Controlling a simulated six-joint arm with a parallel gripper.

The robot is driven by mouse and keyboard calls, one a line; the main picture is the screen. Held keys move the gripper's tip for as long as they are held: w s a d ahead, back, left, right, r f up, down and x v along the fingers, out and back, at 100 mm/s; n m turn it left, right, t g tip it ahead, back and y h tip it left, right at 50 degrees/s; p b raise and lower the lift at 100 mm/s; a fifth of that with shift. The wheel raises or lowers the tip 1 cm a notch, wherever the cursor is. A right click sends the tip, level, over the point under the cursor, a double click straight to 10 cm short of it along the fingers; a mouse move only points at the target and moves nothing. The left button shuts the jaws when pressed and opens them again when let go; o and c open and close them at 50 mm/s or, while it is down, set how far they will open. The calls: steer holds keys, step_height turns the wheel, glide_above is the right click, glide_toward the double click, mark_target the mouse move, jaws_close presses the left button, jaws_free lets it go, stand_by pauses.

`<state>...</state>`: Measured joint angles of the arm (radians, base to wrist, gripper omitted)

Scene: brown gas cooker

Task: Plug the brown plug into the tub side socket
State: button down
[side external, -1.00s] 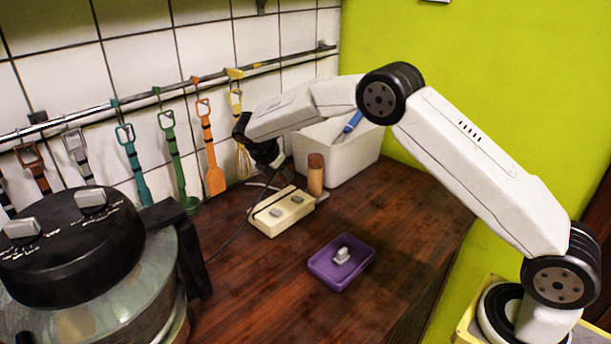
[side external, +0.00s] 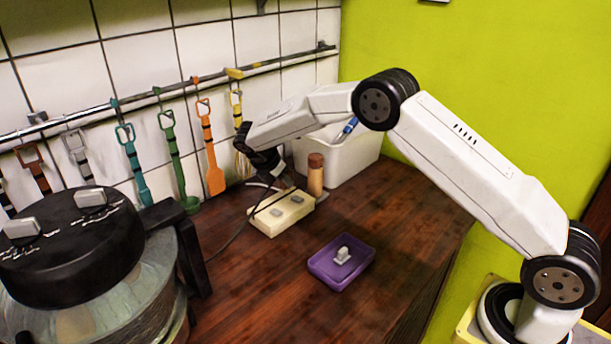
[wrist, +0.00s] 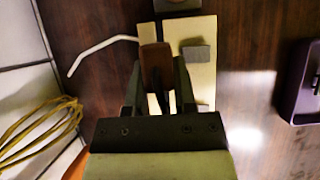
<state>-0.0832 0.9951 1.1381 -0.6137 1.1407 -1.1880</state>
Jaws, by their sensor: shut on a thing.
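The brown plug (wrist: 157,66) is between the fingers of my gripper (wrist: 158,80) in the wrist view. My gripper is shut on it, over the left part of the cream socket block (wrist: 204,28). I cannot tell whether the plug touches the block. In the side view the block (side external: 270,226) lies on the counter with two grey pieces on top, and my gripper (side external: 279,179) is at its back edge. The plug is not clear there. The white tub (side external: 352,166) stands behind and right of the block.
A brown-capped shaker (side external: 316,176) stands between the block and tub. A purple dish (side external: 331,280) with a grey piece sits in front. A large pot (side external: 75,250) is at left. Utensils hang behind. A yellow whisk (wrist: 30,132) is left of my gripper. Front counter is clear.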

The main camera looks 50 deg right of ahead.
steer(key=shift+f, duration=1.35)
stand_by(0.6)
steer(key=shift+c, duration=1.8)
jaws_free()
steer(key=shift+v, duration=3.95)
steer(key=s+m+t+y, duration=0.2)
steer(key=s+m+y, duration=0.4)
steer(key=s+m, duration=1.2)
steer(key=s, duration=1.2)
steer(key=shift+s+f+t, duration=0.2)
steer(key=shift+f+t, duration=0.1)
